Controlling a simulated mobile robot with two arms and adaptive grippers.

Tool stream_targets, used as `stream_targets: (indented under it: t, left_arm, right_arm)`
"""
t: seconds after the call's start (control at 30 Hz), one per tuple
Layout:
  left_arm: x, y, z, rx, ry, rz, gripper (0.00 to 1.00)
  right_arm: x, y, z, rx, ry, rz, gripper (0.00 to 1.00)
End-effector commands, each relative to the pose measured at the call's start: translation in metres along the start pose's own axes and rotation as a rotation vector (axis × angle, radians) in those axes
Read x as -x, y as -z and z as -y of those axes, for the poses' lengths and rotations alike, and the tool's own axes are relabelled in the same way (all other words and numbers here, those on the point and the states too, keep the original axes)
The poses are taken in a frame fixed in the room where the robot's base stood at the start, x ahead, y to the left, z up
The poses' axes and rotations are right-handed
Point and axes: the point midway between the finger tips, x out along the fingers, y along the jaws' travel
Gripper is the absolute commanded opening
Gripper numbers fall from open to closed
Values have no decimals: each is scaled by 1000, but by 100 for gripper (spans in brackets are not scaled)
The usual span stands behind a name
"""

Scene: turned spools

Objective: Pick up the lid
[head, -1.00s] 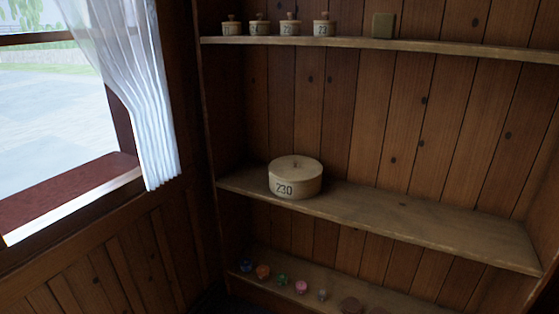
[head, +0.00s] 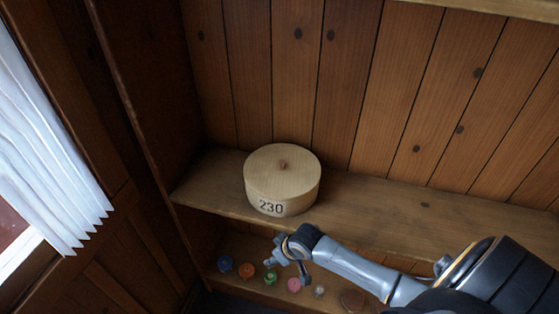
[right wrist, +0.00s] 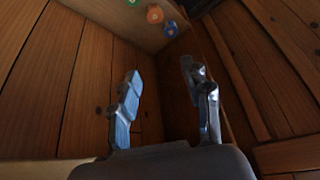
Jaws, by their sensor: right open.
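The lid (head: 283,165) is a pale round wooden disc with a small brown knob in its middle. It sits on top of the round wooden box (head: 272,208) marked 230, on the middle shelf. My right gripper (head: 284,252) is in front of this shelf, below the box and apart from it. In the right wrist view my right gripper (right wrist: 161,85) has its two fingers spread with nothing between them. The lid and box are not in the right wrist view. My left gripper is not in view.
The middle shelf (head: 400,215) is clear right of the box. On the lower shelf (head: 235,245) are several small coloured spools, including blue (head: 225,263), orange (head: 247,270) and green (head: 270,278). An upper shelf edge (head: 500,7) crosses the top right. A white curtain (head: 50,150) hangs at left.

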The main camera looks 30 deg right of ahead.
Motion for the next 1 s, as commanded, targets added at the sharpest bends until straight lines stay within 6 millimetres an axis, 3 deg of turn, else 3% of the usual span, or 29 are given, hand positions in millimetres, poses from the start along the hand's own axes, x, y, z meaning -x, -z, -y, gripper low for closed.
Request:
stream_targets:
  t: [0.03, 0.1, 0.3, 0.37, 0.57, 0.8, 0.9, 1.0]
  left_arm:
    - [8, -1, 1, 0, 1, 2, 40]
    - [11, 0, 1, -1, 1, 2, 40]
    - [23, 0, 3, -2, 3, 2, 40]
    - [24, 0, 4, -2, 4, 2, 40]
    - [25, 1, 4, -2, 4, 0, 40]
    - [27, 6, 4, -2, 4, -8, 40]
    - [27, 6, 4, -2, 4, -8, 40]
    - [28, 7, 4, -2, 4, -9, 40]
  right_arm:
    - [28, 25, 3, 27, 14, -16, 48]
    - [57, 49, 8, 55, 33, -29, 48]
    - [139, 97, 19, 149, 66, -45, 48]
    - [158, 107, 15, 168, 65, -42, 48]
    - [189, 143, -33, 127, 27, -36, 48]
    - [245, 181, -104, -1, -34, -48, 48]
    - [264, 189, -123, -53, -46, -56, 48]
    - [269, 192, -132, -82, -49, -57, 48]
